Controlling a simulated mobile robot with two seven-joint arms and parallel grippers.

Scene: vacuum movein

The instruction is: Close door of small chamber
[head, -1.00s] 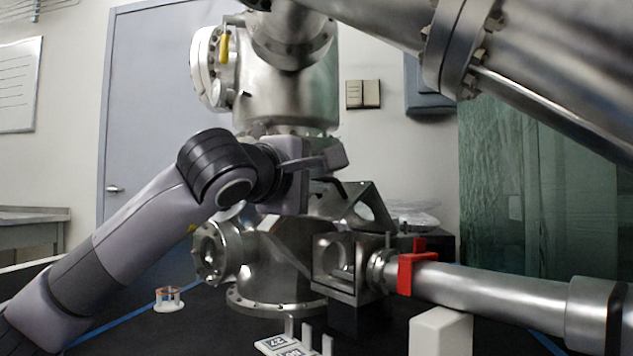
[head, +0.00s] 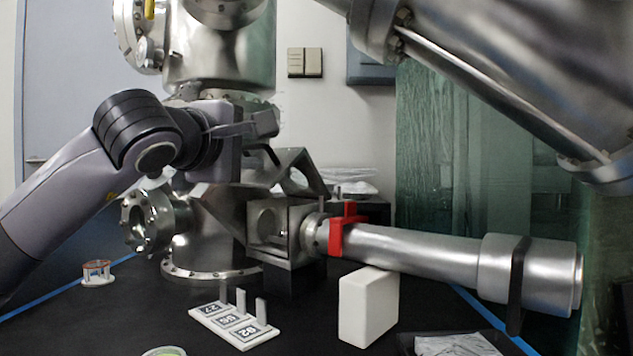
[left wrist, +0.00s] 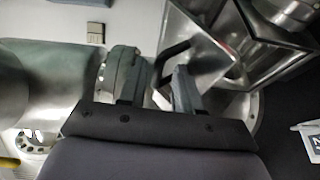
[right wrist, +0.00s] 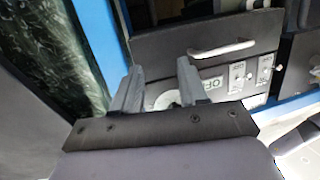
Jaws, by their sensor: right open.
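The small chamber (head: 283,232) is a metal cube with a round opening, on the table right of the large steel vessel. An angled metal plate (head: 297,166), which looks like its raised door, stands above it. In the left wrist view this plate (left wrist: 212,68) shows with a black bar handle (left wrist: 175,52). My left gripper (head: 262,122) is above and left of the chamber. In the left wrist view its fingers (left wrist: 157,85) are apart, with the handle's end close to the gap; contact cannot be told. My right gripper (right wrist: 157,85) is open and empty, outside the head view.
A steel tube (head: 415,246) with a red clamp (head: 345,230) runs right from the chamber, above a white block (head: 368,306). A numbered white rack (head: 233,325) stands in front. A drawer-like panel with a pale handle (right wrist: 222,48) lies beyond my right gripper.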

